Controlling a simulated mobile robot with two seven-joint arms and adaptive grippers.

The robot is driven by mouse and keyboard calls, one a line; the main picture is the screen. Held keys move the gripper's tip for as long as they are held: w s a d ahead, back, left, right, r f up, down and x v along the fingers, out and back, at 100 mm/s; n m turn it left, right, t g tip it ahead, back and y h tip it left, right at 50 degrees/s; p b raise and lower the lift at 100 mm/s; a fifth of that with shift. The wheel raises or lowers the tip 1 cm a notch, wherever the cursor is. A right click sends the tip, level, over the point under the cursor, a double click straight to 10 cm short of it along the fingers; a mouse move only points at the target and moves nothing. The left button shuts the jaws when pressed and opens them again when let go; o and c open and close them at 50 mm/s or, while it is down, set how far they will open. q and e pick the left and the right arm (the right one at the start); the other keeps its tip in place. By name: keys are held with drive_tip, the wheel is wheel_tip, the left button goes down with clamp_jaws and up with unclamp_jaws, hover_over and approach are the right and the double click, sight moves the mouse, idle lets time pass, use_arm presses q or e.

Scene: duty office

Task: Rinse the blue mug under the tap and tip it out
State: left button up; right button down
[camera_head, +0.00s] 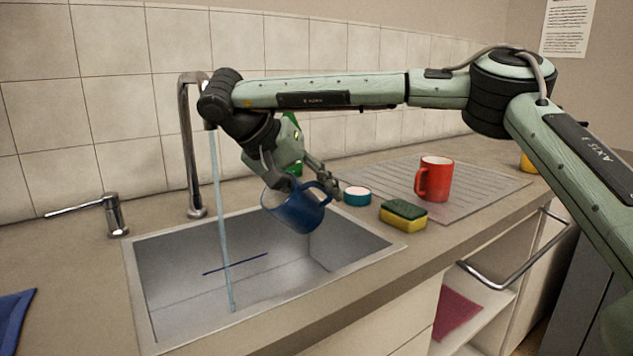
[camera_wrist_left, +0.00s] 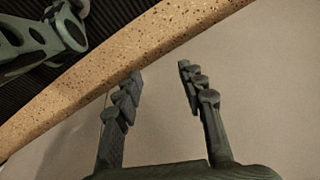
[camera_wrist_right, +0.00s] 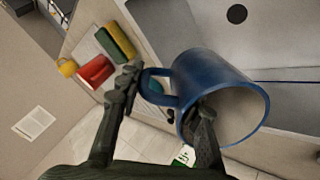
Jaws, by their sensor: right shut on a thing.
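The blue mug (camera_head: 296,210) hangs tilted over the right part of the sink (camera_head: 350,264), to the right of the water. My right gripper (camera_head: 308,188) is shut on the mug; in the right wrist view one finger is at the handle side and the other reaches inside the mug (camera_wrist_right: 205,80). The mug's inside looks empty where it shows. The tap (camera_head: 190,140) runs, and a thin stream of water (camera_head: 221,220) falls into the sink, apart from the mug. My left gripper (camera_wrist_left: 160,95) is open and empty, seen only in the left wrist view.
A red mug (camera_head: 434,178) stands on the grooved drainboard (camera_head: 475,200). A green and yellow sponge (camera_head: 403,214) and a small teal-sided round container (camera_head: 357,196) sit by the sink's right edge. A tap lever (camera_head: 112,214) stands at left. A blue cloth (camera_head: 15,315) lies at front left.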

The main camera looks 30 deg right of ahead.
sight(309, 206)
wheel_tip(309, 206, down, 2)
drive_tip(key=y, duration=0.3)
drive_tip(key=shift+g+y, duration=0.3)
drive_tip(key=y, duration=0.1)
drive_tip(key=a+f+y, duration=0.1)
drive_tip(key=y, duration=0.1)
drive_tip(key=a+f+y, duration=0.1)
drive_tip(key=y, duration=0.1)
drive_tip(key=shift+s+g, duration=0.1)
drive_tip(key=shift+g, duration=0.2)
